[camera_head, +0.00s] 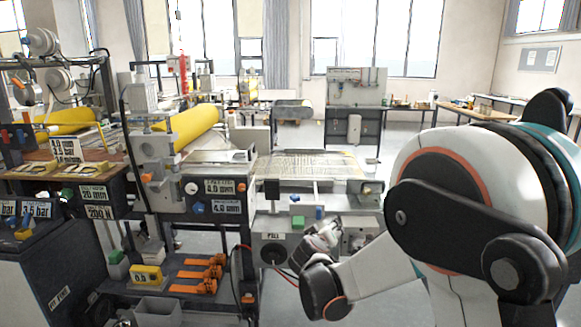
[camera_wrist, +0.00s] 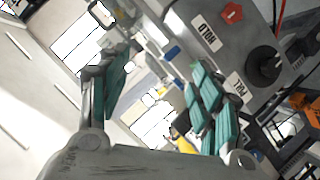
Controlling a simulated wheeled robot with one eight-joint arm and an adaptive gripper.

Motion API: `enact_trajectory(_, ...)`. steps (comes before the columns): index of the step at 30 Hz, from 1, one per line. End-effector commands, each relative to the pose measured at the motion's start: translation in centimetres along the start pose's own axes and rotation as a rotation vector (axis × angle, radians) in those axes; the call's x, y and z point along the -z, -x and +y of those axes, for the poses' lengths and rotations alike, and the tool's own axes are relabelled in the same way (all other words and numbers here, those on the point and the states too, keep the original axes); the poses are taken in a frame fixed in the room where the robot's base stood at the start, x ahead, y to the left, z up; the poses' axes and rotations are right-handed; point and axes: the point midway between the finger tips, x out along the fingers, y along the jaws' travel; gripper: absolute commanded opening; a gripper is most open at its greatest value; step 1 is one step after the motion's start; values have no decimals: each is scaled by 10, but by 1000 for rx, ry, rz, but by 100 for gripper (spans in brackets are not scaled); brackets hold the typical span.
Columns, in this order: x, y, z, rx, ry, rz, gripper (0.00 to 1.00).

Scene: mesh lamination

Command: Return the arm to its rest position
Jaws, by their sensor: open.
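My gripper (camera_head: 322,240) is in front of the machine's grey control box, at the lower middle of the head view. Its bent arm comes in from the right side. In the wrist view my gripper (camera_wrist: 158,92) has its two teal-padded fingers spread wide apart, with nothing between them. The grey control box (camera_wrist: 222,50) shows close by in the wrist view, with HOLD and PULL labels, a black knob (camera_wrist: 264,60) and a red knob (camera_wrist: 232,12). The gripper looks close to the box front; I cannot tell the exact gap.
The laminating machine has a yellow roller (camera_head: 190,127) and a mesh sheet (camera_head: 308,165) on its bed. Orange clamps (camera_head: 203,272) lie on a low shelf. A red cable (camera_head: 240,262) hangs left of my gripper. Open floor (camera_head: 405,305) shows below my arm.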

Motion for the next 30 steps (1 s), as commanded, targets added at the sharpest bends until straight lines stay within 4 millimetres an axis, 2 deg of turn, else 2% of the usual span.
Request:
enact_trajectory(1,-3,12,17,8,-19,-24,59)
enact_trajectory(6,-16,50,58,43,-79,-103,59)
enact_trajectory(15,-54,128,110,118,-187,-231,59)
enact_trajectory(24,-103,213,134,210,-295,-341,59)
enact_trajectory(30,-139,269,134,281,-368,-401,59)
